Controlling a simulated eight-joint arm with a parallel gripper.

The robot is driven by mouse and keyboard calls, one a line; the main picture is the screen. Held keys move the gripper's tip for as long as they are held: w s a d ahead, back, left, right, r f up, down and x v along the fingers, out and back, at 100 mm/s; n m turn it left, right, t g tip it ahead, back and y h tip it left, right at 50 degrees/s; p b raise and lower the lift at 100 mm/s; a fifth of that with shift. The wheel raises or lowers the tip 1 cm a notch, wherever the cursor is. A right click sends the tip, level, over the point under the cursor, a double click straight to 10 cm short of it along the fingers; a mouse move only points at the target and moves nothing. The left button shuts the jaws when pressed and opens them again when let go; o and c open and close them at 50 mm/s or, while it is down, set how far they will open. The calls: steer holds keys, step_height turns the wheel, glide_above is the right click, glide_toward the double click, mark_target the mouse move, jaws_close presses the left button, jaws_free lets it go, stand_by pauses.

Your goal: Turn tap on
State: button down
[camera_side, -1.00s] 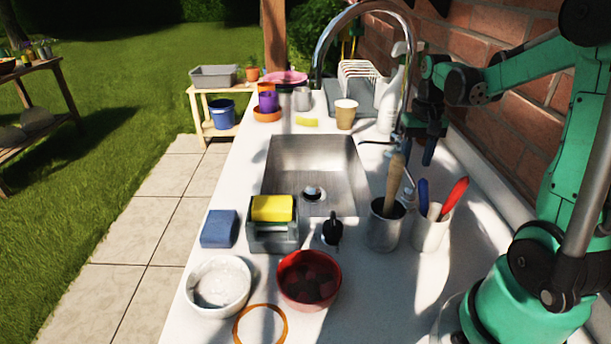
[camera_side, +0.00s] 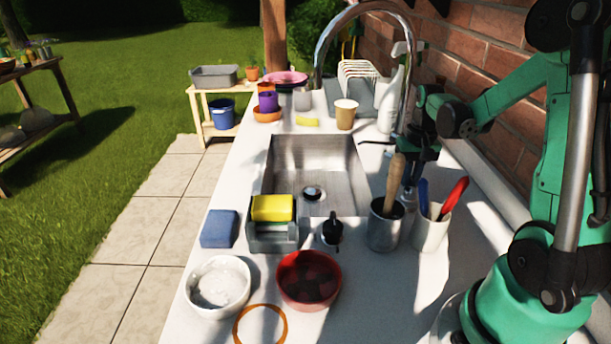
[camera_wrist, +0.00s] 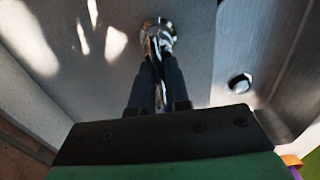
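The chrome tap (camera_side: 349,18) has a tall arched spout over the sink, and its foot is partly hidden behind a utensil pot. A thin dark lever (camera_side: 375,142) points left from its side. My gripper (camera_side: 411,168) points down close beside the tap at the back of the sink, its tips partly hidden. In the wrist view the two dark fingers (camera_wrist: 160,70) reach toward the round chrome tap base (camera_wrist: 158,32). A narrow gap shows between them with chrome in it. I cannot tell whether they press on it.
The steel sink (camera_side: 287,160) is empty. Two utensil pots (camera_side: 385,228) stand in front of my gripper, with tall handles close to it. A spray bottle (camera_side: 389,108), paper cup (camera_side: 345,115) and dish rack stand behind. A brick wall (camera_side: 480,60) limits room right.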

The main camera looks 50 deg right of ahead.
stand_by(0.3)
steer(key=n, duration=0.4)
steer(key=shift+w+a+n, duration=0.15)
steer(key=shift+a+n, duration=0.05)
steer(key=shift+n, duration=0.1)
steer(key=n, duration=0.5)
steer(key=shift+a, duration=0.25)
stand_by(0.3)
steer(key=c, duration=0.9)
jaws_free()
steer(key=shift+o, duration=0.2)
steer(key=shift+r, duration=2.8)
